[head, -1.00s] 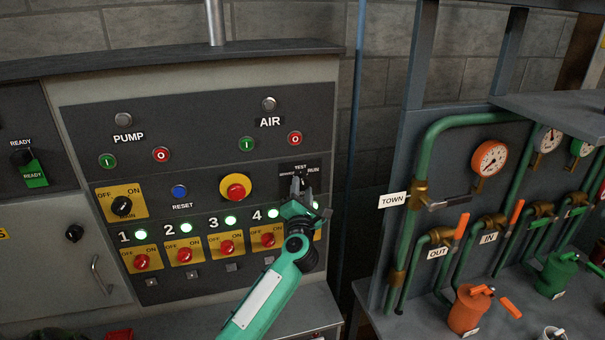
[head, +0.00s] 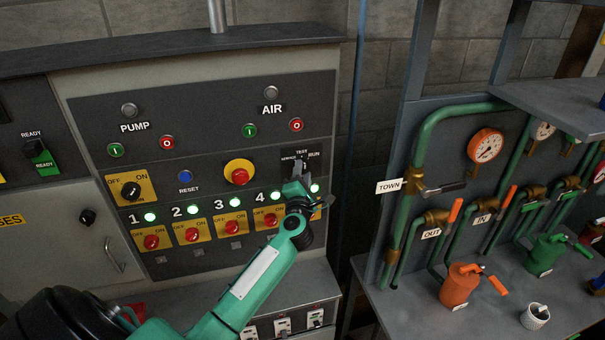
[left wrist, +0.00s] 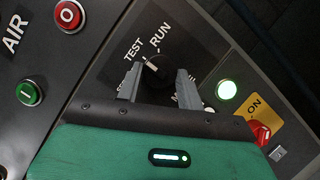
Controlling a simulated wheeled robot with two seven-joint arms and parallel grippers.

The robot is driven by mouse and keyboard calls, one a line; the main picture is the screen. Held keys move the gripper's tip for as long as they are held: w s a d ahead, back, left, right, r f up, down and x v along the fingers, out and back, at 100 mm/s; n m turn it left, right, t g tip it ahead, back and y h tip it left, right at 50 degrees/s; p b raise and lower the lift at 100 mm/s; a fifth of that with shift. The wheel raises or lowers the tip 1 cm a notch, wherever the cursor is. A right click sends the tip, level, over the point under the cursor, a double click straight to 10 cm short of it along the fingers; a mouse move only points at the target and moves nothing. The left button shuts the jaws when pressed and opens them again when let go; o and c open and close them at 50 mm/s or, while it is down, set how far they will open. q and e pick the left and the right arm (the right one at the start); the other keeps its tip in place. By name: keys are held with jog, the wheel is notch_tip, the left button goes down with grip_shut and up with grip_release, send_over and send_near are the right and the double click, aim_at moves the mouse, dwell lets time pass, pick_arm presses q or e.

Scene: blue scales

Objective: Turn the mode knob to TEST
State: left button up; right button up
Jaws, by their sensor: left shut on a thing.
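The black mode knob (left wrist: 157,74) sits on a dark plate at the right of the panel, with the TEST label (left wrist: 133,48) and the RUN label (left wrist: 160,35) beside it. Its white mark points toward the labels, near TEST; the exact setting is hard to tell. My left gripper (left wrist: 157,84) is shut on the knob, one grey finger on each side. In the head view the left gripper (head: 302,172) covers most of the knob. The left finger partly hides a third label. My right gripper is not in view.
A lit white-green lamp (left wrist: 228,91) and a yellow OFF/ON switch plate (left wrist: 262,112) are close by. A yellow-ringed red button (head: 240,173) is left of the gripper. Green pipes and a TOWN tag (head: 388,186) stand to the right, past a gap.

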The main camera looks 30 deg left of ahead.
pick_arm(q)
jog(key=shift+f, duration=0.1)
jog(key=o, duration=1)
jog(key=shift+s+d+f, duration=0.15)
jog(key=shift+s+d, duration=0.1)
jog(key=shift+s, duration=0.1)
jog(key=shift+b+v, duration=2.35)
jog(key=shift+v, duration=4.1)
